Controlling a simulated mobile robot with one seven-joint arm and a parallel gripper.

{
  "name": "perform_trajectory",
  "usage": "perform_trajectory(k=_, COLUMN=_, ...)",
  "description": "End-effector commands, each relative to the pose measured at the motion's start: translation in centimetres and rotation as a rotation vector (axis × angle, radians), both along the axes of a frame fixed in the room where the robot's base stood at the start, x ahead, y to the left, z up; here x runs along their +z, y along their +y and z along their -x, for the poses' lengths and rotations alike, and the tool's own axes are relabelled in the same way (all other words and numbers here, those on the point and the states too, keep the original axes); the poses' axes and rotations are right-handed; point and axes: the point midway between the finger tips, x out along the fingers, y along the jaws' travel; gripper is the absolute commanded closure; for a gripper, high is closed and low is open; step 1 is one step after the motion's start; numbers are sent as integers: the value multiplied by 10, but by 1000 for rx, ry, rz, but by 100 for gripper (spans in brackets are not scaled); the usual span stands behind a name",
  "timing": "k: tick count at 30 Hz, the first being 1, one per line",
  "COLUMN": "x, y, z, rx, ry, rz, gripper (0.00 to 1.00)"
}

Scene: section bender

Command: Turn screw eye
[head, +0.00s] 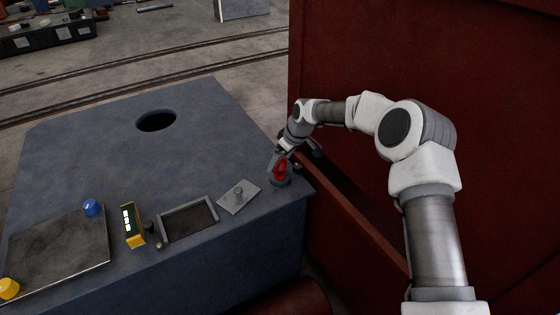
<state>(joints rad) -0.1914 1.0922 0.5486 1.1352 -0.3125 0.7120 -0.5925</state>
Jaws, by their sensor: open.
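A small red loop-shaped part (279,169), which looks like the screw eye, stands on a grey round base at the right front corner of the blue-grey machine top (90,130). My gripper (295,153) is open, just above and right of the red part, at the edge of the machine top. The fingers are small and partly hidden by the wrist in this view. I cannot tell whether they touch the red part.
A tall dark red machine body (440,70) rises close on the right, behind my arm. Along the top's front are a grey plate with a lever (239,196), a recessed frame (188,238), a yellow box (132,225) and blue (91,207) and yellow (9,288) knobs. A round hole (156,121) opens farther back.

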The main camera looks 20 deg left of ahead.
Motion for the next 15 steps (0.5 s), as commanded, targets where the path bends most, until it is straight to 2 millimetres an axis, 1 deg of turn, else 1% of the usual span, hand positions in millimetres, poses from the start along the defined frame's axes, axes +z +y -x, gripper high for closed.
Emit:
perform_trajectory(k=1, x=11, y=-4, z=0, rx=-1, ry=-3, rz=-1, gripper=0)
perform_trajectory(k=2, x=16, y=-6, z=1, rx=-1, ry=-3, rz=-1, gripper=0)
perform_trajectory(k=9, x=71, y=-26, z=9, rx=-2, ry=-4, rz=-1, gripper=0)
perform_trajectory(k=15, x=113, y=-43, z=16, rx=-1, ry=-3, rz=0, gripper=0)
